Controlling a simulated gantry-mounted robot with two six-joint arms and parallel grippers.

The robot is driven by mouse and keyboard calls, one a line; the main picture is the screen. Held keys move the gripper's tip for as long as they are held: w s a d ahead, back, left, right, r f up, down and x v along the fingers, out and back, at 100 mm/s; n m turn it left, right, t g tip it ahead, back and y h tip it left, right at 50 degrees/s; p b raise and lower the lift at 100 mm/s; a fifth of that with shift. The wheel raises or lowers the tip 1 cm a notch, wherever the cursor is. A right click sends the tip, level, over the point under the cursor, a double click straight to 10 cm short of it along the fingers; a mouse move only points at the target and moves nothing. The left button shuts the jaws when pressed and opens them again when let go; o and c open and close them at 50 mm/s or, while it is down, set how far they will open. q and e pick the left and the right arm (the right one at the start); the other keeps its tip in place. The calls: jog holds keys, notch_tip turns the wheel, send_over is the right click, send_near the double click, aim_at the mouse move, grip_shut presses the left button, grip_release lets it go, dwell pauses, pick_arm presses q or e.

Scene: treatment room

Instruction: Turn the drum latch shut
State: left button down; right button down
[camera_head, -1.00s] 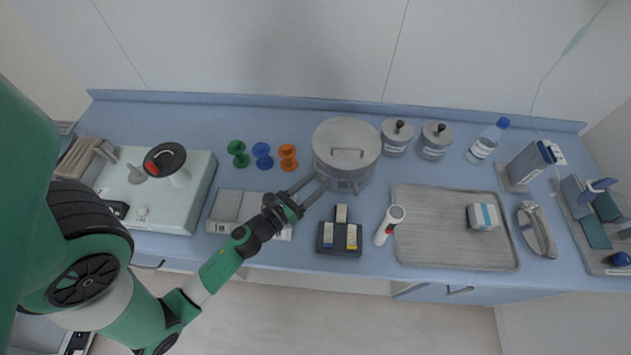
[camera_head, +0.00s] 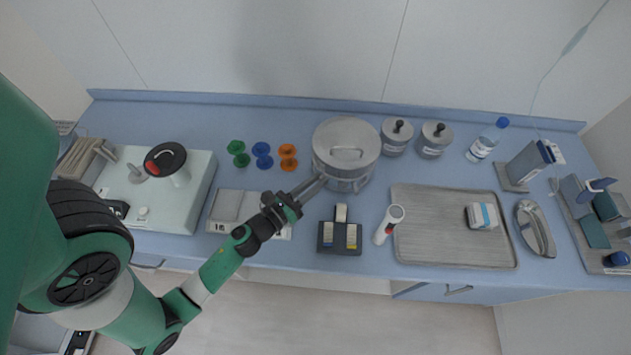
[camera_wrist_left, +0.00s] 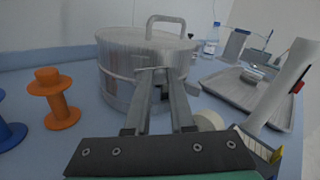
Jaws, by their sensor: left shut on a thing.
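The steel drum (camera_head: 335,145) stands at the middle back of the counter, with its lid and a bar handle on top. It also shows in the left wrist view (camera_wrist_left: 120,85). Its latch (camera_wrist_left: 160,80) is a small part on the front of the wall, just below the lid, mostly hidden by the fingers. My left gripper (camera_head: 324,180) reaches in from the lower left, its fingertips at the drum's front. In the left wrist view the fingers (camera_wrist_left: 160,90) are closed in on the latch. My right gripper is not in view.
Green, blue and orange spools (camera_head: 287,157) stand left of the drum. Two lidded steel jars (camera_head: 397,138) stand right of it. A black box (camera_head: 339,238), a white handheld device (camera_head: 388,225) and a metal tray (camera_head: 455,250) lie in front and right.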

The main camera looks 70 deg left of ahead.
pick_arm(q)
jog(key=n, duration=0.1)
jog(key=r+n+p, duration=0.1)
jog(key=n, duration=0.1)
jog(key=n+p, duration=0.1)
jog(key=shift+s+a+r+n, duration=0.15)
jog(key=shift+a+r+n, duration=0.05)
jog(key=shift+a+n, duration=0.1)
jog(key=n+p, duration=0.1)
jog(key=n, duration=0.1)
jog(key=n+p, duration=0.1)
jog(key=shift+s+a+r+n+p, duration=0.15)
jog(key=shift+a+r+n+p, duration=0.15)
jog(key=shift+p, duration=0.05)
jog(key=n+p, duration=0.2)
jog(key=n, duration=0.1)
jog(key=shift+s+a+r+n, duration=0.2)
jog(key=shift+a+n, duration=0.1)
jog(key=shift+a, duration=0.05)
jog(key=shift+s+a+f+n+p, duration=0.1)
jog(key=shift+a+n+p, duration=0.1)
jog(key=shift+n+p, duration=0.55)
jog(key=shift+s+a+n+p, duration=0.15)
jog(key=shift+n+p, duration=0.25)
jog(key=shift+n, duration=0.55)
jog(key=c, duration=0.8)
grip_release()
jog(key=shift+o, duration=0.2)
jog(key=shift+s, duration=0.1)
